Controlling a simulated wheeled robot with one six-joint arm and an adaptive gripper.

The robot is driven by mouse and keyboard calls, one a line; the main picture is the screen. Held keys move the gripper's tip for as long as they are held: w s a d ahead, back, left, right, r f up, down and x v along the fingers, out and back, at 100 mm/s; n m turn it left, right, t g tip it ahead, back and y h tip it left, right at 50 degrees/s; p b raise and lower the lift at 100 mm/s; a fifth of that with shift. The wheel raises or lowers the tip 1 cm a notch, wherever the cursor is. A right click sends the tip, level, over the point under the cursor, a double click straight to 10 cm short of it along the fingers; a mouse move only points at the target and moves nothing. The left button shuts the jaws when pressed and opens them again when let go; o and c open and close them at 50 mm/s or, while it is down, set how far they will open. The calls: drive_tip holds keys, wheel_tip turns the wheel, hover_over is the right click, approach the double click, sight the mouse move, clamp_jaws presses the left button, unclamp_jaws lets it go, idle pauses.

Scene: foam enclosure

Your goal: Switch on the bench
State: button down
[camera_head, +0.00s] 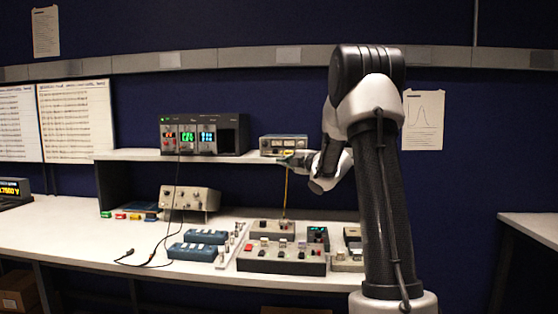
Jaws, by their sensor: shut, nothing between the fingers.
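The bench (60,228) is a long white worktop with a raised shelf (135,155) along its back. A dark instrument rack (228,130) on the shelf shows lit red, green and blue displays. My gripper (290,161) is shut and empty at the front of this box's lower right side. I cannot tell whether it touches the box. A control box (282,262) with several knobs or switches sits on the worktop below. Which part switches the bench is too small to tell.
A yellow cable (286,190) hangs from the shelf to a box (272,228) below. A dark cable (172,215) runs down from the rack. A beige instrument (190,198) and blue boxes (197,244) stand left. The worktop's left part is mostly clear.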

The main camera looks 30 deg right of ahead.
drive_tip(key=shift+f+v, duration=0.15)
drive_tip(key=shift+v, duration=0.65)
drive_tip(key=shift+f+v, duration=0.15)
drive_tip(key=shift+v, duration=0.65)
